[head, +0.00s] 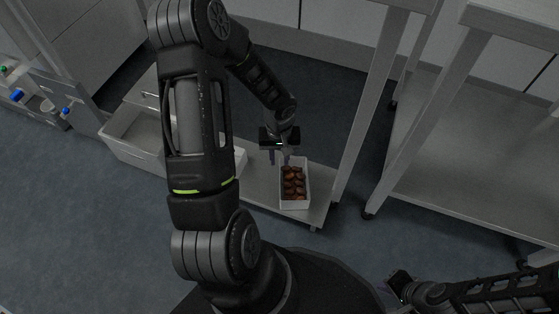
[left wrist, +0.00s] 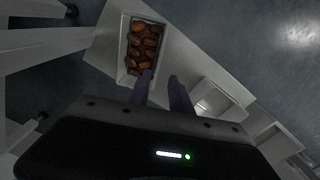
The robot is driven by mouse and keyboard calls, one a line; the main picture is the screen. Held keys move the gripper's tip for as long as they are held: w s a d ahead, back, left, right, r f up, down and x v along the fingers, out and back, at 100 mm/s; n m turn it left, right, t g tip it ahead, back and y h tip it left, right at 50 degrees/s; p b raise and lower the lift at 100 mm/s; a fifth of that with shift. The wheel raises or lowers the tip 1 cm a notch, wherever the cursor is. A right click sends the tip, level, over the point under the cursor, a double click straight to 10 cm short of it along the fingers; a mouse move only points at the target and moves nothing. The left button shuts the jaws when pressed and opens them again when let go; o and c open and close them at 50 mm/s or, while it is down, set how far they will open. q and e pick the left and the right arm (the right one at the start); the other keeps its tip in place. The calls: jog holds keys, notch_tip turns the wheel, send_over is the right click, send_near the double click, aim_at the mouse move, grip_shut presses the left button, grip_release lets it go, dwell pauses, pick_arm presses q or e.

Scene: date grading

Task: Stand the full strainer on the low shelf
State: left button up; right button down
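The strainer (head: 307,190), a pale rectangular container full of brown dates, stands upright on the low shelf (head: 262,193) near its end. It also shows in the left wrist view (left wrist: 124,48). My left gripper (head: 280,159) is at the strainer's far edge in the head view. Its two dark fingers (left wrist: 162,86) are apart with a visible gap. One finger overlaps the dates' end of the strainer, the other is outside it; contact with the wall is unclear. My right gripper (head: 400,286) is at the bottom right, away from the strainer; its fingers are not clear.
Another pale box (head: 238,161) sits on the shelf, partly behind my left arm; the left wrist view shows it too (left wrist: 228,106). A table leg (head: 362,110) rises beside the strainer. An open drawer (head: 118,146) is at left. A second table (head: 470,165) stands at right.

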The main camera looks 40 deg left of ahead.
dwell(0.8)
pick_arm(q)
jog(key=s+d+f+m+h, duration=0.1)
jog(key=s+d+f+m, duration=0.1)
jog(key=d, duration=0.7)
jog(key=s+d+f+m+h, duration=0.1)
jog(key=s+d, duration=0.3)
jog(key=d, duration=0.5)
jog(key=s+d+f+m+t+h, duration=0.1)
jog(key=s+d+f+m, duration=0.2)
jog(key=d, duration=0.6)
jog(key=shift+s+f+h, duration=0.3)
jog(key=shift+f+h, duration=0.1)
